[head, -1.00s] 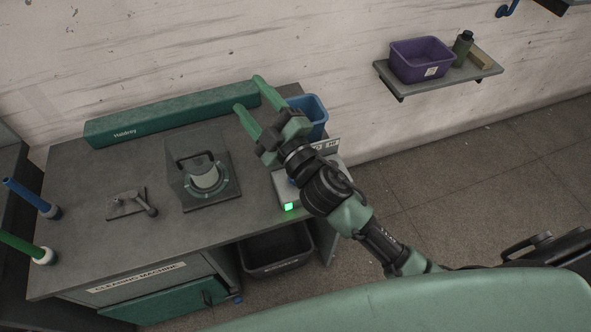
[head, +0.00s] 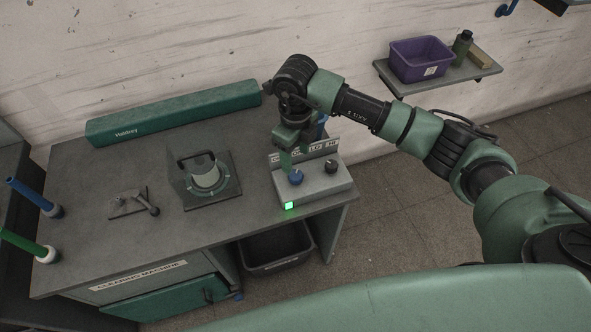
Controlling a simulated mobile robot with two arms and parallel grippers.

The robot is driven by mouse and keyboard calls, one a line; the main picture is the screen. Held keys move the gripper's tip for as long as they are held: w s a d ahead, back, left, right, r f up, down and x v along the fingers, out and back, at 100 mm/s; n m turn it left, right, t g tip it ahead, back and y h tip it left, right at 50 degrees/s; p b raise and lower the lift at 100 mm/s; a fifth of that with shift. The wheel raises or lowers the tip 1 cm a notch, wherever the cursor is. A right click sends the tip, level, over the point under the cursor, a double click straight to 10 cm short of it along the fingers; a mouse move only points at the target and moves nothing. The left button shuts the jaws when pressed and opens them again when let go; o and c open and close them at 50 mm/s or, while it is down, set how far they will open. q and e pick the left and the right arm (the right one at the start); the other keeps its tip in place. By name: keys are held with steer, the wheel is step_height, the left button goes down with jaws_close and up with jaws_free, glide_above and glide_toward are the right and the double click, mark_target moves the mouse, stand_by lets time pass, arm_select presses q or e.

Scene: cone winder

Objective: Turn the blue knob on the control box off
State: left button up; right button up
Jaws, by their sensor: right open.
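The grey control box (head: 318,190) stands on the right end of the bench. The blue knob (head: 296,178) is on its top at the left; a lit green lamp (head: 289,205) is on its front. I cannot make out the knob's pointer direction. My right gripper (head: 292,162) points down just above and behind the blue knob, open, with its fingers partly in front of the box's label plate. I cannot tell whether a finger touches the knob. My left gripper is not in view.
A black knob (head: 331,166) sits right of the blue one. A clamp-like fixture (head: 205,178) and a small lever (head: 148,204) stand on the bench to the left. A long green housing (head: 175,113) runs along the back. A blue bin (head: 321,127) is mostly hidden behind my right gripper.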

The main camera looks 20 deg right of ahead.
mark_target(295, 174)
step_height(295, 174, down, 7)
steer(key=shift+f+p, duration=0.2)
steer(key=shift+p, duration=0.85)
jaws_close()
steer(key=shift+f+n+b, duration=0.15)
steer(key=shift+n+b, duration=0.45)
steer(key=shift+b, duration=0.3)
steer(key=n+b, duration=1)
steer(key=b, duration=0.3)
steer(key=shift+a, duration=0.1)
steer(key=shift+r+n+b, duration=0.2)
steer(key=shift+n+b, duration=1.2)
steer(key=shift+b, duration=0.15)
jaws_free()
steer(key=shift+s, duration=0.1)
